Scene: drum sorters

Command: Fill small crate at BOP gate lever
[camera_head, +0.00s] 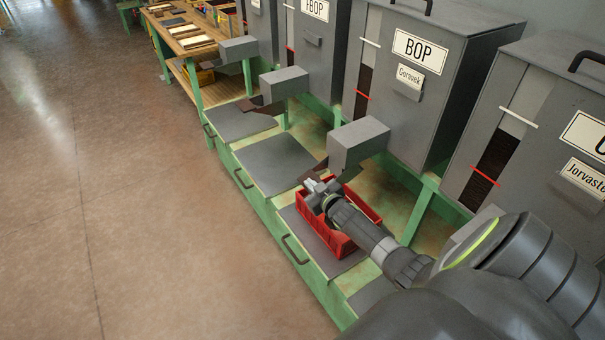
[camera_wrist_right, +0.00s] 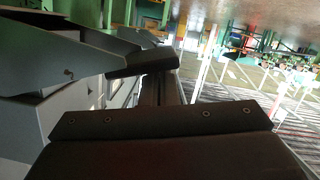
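The grey drum with the BOP label (camera_head: 420,49) stands right of centre in the head view. Its grey gate box (camera_head: 358,142) juts out at the front, with a dark brown lever plate (camera_head: 318,171) below its left side. A small red crate (camera_head: 325,232) sits on the grey pad under that gate. My arm covers part of the crate, and its contents cannot be made out. My right gripper (camera_head: 314,187) is over the crate's far left end, close to the lever. Whether its fingers are open cannot be told. A riveted brown plate (camera_wrist_right: 165,122) fills the lower wrist view. My left gripper is not seen.
Neighbouring drums, such as the one labelled Jorvaste (camera_head: 583,172), stand on both sides along the green bench (camera_head: 265,210). The grey pad (camera_head: 278,163) left of the crate is empty. The brown floor (camera_head: 120,200) in front is clear.

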